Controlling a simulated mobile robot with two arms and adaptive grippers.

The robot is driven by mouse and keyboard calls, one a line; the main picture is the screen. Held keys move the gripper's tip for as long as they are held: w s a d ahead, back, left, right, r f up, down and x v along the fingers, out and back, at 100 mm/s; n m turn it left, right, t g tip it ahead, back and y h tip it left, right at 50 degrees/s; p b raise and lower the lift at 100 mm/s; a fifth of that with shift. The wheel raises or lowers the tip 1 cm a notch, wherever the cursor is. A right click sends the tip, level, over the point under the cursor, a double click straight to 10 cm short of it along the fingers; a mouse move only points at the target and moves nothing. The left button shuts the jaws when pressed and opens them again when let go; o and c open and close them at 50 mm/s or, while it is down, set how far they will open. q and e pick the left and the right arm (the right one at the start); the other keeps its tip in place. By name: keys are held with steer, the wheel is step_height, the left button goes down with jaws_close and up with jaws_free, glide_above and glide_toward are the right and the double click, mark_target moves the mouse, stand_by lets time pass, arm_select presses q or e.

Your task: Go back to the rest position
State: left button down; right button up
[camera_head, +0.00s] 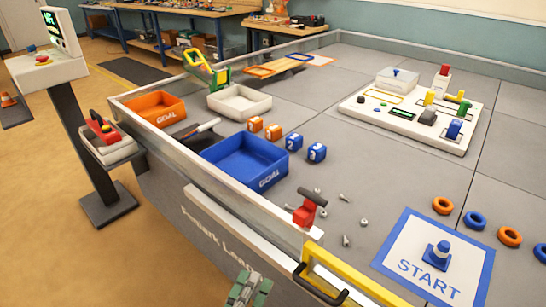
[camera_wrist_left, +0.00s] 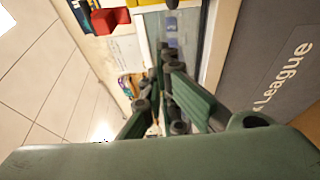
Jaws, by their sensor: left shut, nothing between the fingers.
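My left gripper (camera_head: 246,287) shows at the bottom edge of the head view, green and grey, outside the white side wall of the game table. In the left wrist view its fingers (camera_wrist_left: 163,85) are closed together with nothing between them. The table's outer side with the "League" lettering (camera_wrist_left: 285,80) is to the right in that view. My right gripper is not in view.
A yellow bar (camera_head: 350,275) with a black handle (camera_head: 318,287) lies along the table's near edge. A red clamp (camera_head: 306,208) sits on the wall. A blue bin (camera_head: 245,160), orange bin (camera_head: 155,108) and START mat (camera_head: 400,255) are on the table.

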arm_select(q)
steer(key=s+a+f+m+g+y, duration=0.1)
steer(key=s+f+m+g, duration=0.3)
steer(key=f, duration=0.5)
steer(key=s+a+f+m+g, duration=0.1)
steer(key=a+f+m+g, duration=0.3)
steer(key=f, duration=0.6)
steer(key=s+d+f+m+g+y, duration=0.1)
steer(key=s+f+m+g, duration=0.2)
steer(key=f+m, duration=0.45)
steer(key=s+a+f+m+g+y+p, duration=0.1)
steer(key=s+a+f+g+y, duration=0.3)
steer(key=s+a+f, duration=0.5)
steer(key=s+a+f+p, duration=0.1)
steer(key=s+a+p, duration=0.1)
steer(key=s+p, duration=0.5)
steer(key=s+a+f+g+p, duration=0.1)
steer(key=s+a+p, duration=0.1)
steer(key=s+p, duration=0.6)
steer(key=shift+s+f+p, duration=0.15)
steer(key=shift+s+p, duration=0.15)
steer(key=shift+s, duration=0.2)
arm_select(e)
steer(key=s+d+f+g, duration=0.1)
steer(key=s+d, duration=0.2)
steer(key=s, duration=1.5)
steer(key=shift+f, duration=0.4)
